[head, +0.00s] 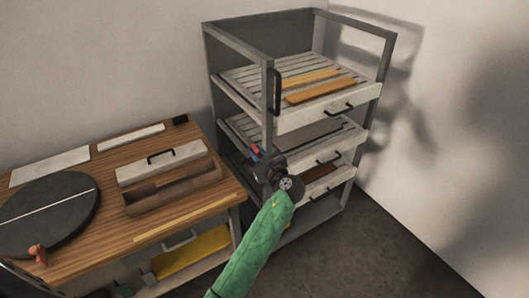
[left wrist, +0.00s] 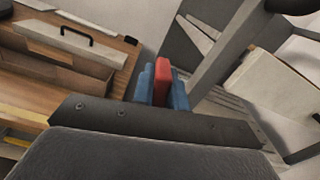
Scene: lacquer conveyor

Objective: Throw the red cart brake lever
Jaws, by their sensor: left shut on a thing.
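The red brake lever (left wrist: 162,82) shows in the left wrist view as a red bar between the two blue fingertips of my left gripper (left wrist: 163,88). The fingers are shut on it. In the head view the left gripper (head: 258,152) is at the near left post of the grey cart (head: 268,105), and only a small bit of red shows there. The lever's lower part and its mount are hidden behind the gripper. My right gripper is in neither view.
The cart has slatted drawers, with orange strips (head: 320,92) on the top one and a dark vertical handle (head: 277,92) on the post. Floor (head: 385,250) is clear at right.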

